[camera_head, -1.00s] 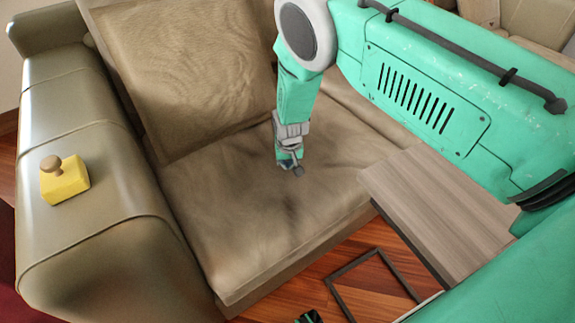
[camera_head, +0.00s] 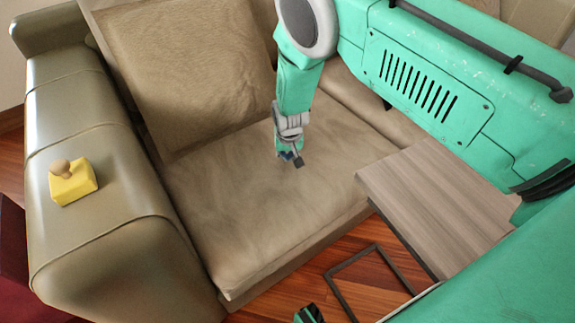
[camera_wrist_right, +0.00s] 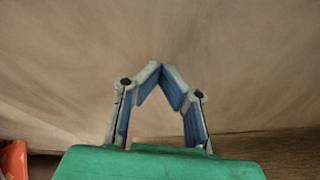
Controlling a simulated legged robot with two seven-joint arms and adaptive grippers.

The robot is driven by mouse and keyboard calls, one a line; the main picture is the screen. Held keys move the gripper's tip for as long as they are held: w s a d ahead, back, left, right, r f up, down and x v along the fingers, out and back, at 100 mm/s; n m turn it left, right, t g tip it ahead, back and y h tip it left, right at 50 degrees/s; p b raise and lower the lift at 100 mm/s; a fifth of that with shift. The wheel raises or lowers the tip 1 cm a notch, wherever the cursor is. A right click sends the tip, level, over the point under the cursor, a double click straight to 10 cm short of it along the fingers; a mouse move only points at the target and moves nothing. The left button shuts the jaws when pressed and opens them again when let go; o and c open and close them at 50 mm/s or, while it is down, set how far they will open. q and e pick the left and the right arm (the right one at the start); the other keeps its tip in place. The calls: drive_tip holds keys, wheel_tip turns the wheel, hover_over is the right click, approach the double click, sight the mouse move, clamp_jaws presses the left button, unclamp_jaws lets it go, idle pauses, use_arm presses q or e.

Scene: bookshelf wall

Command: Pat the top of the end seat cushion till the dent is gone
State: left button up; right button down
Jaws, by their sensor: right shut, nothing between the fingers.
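The end seat cushion (camera_head: 260,210) is tan and lies between the sofa's left arm and the wooden side table. Its top looks mostly smooth, with faint creases and mild shading; I see no clear dent. My right gripper (camera_head: 297,161) points down over the middle of the cushion, shut and empty. Whether it touches the cushion is hard to tell. In the right wrist view its fingertips (camera_wrist_right: 162,68) meet in front of the tan cushion fabric (camera_wrist_right: 240,60). My left gripper is not clearly in view.
A yellow block with a round wooden knob (camera_head: 73,182) sits on the sofa's left arm (camera_head: 100,230). A tan back cushion (camera_head: 190,70) leans behind the seat. A wooden side table (camera_head: 435,200) stands close on the right. My right arm covers the upper right.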

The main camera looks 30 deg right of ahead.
drive_tip(key=shift+b+x, duration=0.45)
drive_tip(key=shift+x, duration=0.4)
drive_tip(key=shift+p+v, duration=1.55)
drive_tip(key=shift+v, duration=0.15)
drive_tip(key=shift+w+d, duration=0.1)
drive_tip(key=shift+w, duration=0.1)
drive_tip(key=p+v, duration=0.2)
drive_tip(key=v, duration=0.1)
drive_tip(key=shift+w+d+r+p, duration=0.15)
drive_tip(key=shift+w+r+p, duration=0.1)
drive_tip(key=shift+w+p, duration=0.1)
drive_tip(key=shift+f, duration=0.15)
drive_tip(key=v, duration=1.2)
drive_tip(key=shift+s+f, duration=0.1)
drive_tip(key=shift+f, duration=0.05)
